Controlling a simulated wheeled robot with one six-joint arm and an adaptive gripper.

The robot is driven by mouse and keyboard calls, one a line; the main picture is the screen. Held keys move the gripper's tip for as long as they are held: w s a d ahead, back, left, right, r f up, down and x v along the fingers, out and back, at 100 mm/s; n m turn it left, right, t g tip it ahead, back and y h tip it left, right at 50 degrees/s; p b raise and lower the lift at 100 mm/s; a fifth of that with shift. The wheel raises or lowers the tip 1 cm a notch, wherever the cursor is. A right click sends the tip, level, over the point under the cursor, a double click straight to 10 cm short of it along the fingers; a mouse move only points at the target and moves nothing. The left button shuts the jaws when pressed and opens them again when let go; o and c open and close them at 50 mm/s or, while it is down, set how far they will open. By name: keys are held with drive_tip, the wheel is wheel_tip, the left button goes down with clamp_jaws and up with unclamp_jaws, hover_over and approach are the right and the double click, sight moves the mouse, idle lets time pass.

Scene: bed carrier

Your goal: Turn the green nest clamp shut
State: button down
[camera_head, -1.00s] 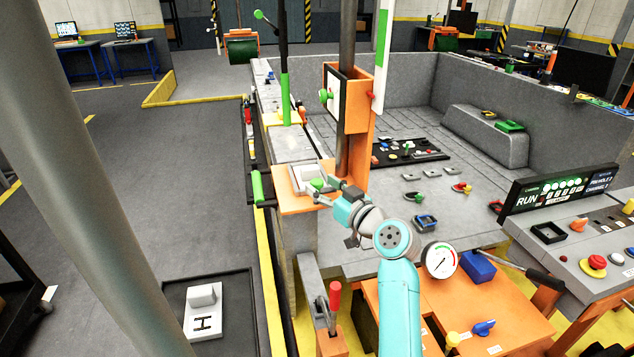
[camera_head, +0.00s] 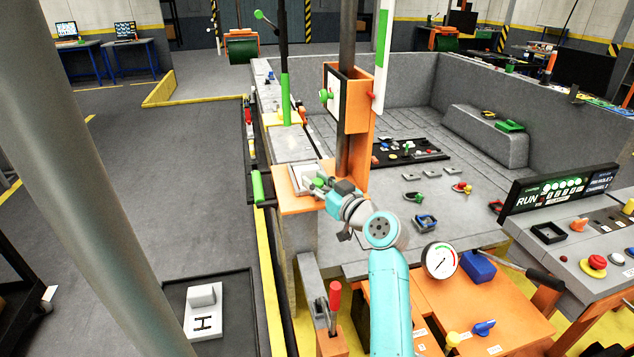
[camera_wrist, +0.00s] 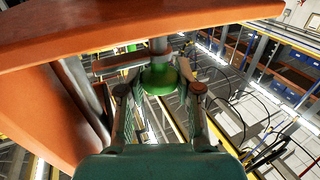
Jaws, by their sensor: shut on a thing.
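The green nest clamp (camera_head: 319,182) is at the pale nest block on an orange ledge, left of the orange post. In the wrist view, its round green head (camera_wrist: 158,78) sits between my two fingers, with a grey shaft beyond it. My gripper (camera_wrist: 158,92) is shut on the clamp, one finger on each side. In the head view my gripper (camera_head: 322,186) is small and partly hidden by my wrist. The clamp's exact turn angle cannot be told.
The orange bracket (camera_head: 349,99) and dark upright stand just behind my gripper. An orange beam (camera_wrist: 130,38) crosses close above my fingers in the wrist view. A red-handled lever (camera_head: 335,297), a gauge (camera_head: 440,260) and a blue block (camera_head: 478,266) are near my arm.

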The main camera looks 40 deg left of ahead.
drive_tip(key=shift+g, duration=0.3)
drive_tip(key=n+g, duration=0.3)
drive_tip(key=g, duration=0.2)
drive_tip(key=shift+w+n+y, duration=0.1)
drive_tip(key=shift+n+y, duration=0.3)
drive_tip(key=shift+n+g+h, duration=0.4)
drive_tip(key=shift+n+g, duration=1.2)
drive_tip(key=shift+g, duration=1)
drive_tip(key=shift+n+g, duration=0.3)
drive_tip(key=shift+g, duration=0.2)
drive_tip(key=c, duration=0.8)
unclamp_jaws()
drive_tip(key=v, duration=1.2)
drive_tip(key=shift+r, duration=0.1)
